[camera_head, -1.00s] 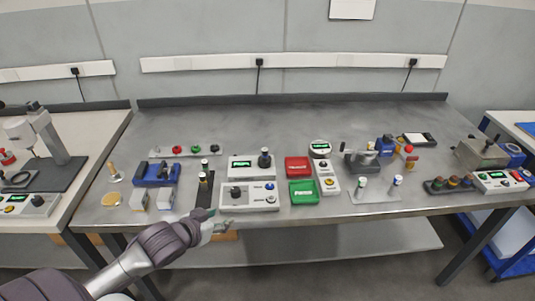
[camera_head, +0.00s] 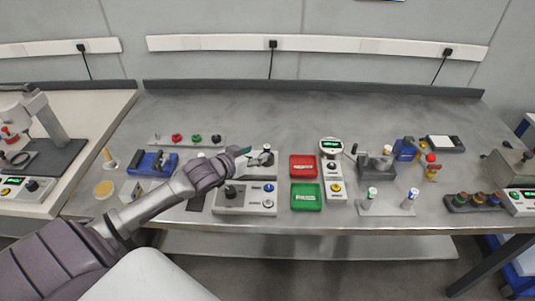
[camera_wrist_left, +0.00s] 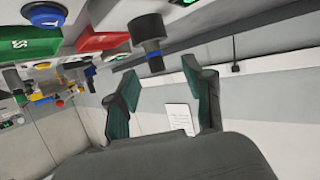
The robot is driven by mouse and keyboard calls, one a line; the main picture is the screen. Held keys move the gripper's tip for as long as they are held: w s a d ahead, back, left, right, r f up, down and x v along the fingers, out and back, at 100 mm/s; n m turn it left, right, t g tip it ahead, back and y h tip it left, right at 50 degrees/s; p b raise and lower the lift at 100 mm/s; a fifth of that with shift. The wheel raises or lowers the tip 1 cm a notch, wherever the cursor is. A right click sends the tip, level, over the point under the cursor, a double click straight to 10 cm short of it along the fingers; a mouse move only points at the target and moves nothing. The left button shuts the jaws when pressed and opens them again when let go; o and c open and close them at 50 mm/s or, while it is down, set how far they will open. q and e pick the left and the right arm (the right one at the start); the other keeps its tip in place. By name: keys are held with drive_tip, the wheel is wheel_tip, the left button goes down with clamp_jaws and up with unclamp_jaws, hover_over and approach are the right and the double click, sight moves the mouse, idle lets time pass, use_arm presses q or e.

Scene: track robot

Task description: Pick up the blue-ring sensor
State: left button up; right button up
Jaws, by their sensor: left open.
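A dark cylinder with a blue ring (camera_wrist_left: 155,55) near its narrower end stands on a wide black base in the left wrist view. In the head view a dark upright piece (camera_head: 266,148) at the rear grey-white box appears to be the same one. My left gripper (camera_head: 247,155) is just left of it, and its arm hides part of that box. In the left wrist view the open green-padded jaws (camera_wrist_left: 161,98) are empty, with the cylinder beyond their tips. A pale post with a blue band (camera_head: 413,194) also stands on a small plate at the right. My right gripper is out of view.
A red tray (camera_head: 303,157) and a green tray (camera_head: 306,207) lie right of the gripper. A control box (camera_head: 245,208) with a black knob sits in front. A strip of coloured knobs (camera_head: 187,143) is behind my forearm. The table's back is clear.

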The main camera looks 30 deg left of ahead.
sight(265, 150)
use_arm(q)
drive_tip(key=shift+x, duration=0.75)
drive_tip(key=x, duration=0.2)
drive_tip(key=p+x, duration=0.1)
drive_tip(key=x, duration=0.1)
drive_tip(key=shift+w+d+r, duration=0.15)
drive_tip(key=shift+w+d, duration=0.1)
drive_tip(key=shift+d, duration=0.2)
drive_tip(key=shift+w, duration=0.2)
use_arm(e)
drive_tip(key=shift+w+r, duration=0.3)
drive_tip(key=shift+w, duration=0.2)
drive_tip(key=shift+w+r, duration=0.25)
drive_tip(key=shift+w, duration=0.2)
use_arm(q)
drive_tip(key=shift+c, duration=0.3)
clamp_jaws()
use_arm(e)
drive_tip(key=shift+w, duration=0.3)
